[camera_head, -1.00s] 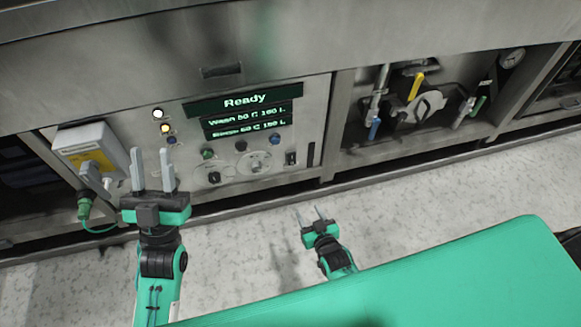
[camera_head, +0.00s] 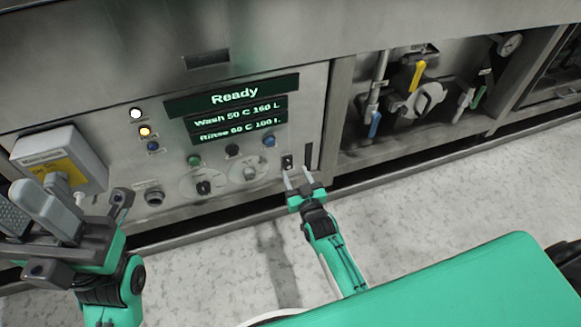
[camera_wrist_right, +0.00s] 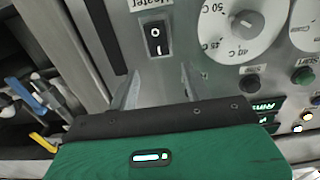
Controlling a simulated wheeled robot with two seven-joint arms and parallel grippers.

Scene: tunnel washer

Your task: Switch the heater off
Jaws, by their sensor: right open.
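The heater switch (camera_head: 287,162) is a small black rocker low on the grey control panel. In the right wrist view the rocker (camera_wrist_right: 155,38) shows its O and I marks, with a "Heater" label beside it; I cannot tell which side is pressed in. My right gripper (camera_head: 298,176) is open and empty, its fingertips close to the switch, just below it in the head view. In the wrist view the fingertips (camera_wrist_right: 160,76) appear apart from the rocker, and nothing is between them. My left gripper (camera_head: 27,200) is open at the lower left, in front of the panel, away from the switch.
Dials (camera_head: 249,171) and coloured buttons (camera_head: 194,160) lie left of the switch, under a lit display (camera_head: 235,96) reading "Ready". A dark slot (camera_head: 308,157) is just right of it. A grey box (camera_head: 85,158) is at the left; valves (camera_head: 417,76) are at the right.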

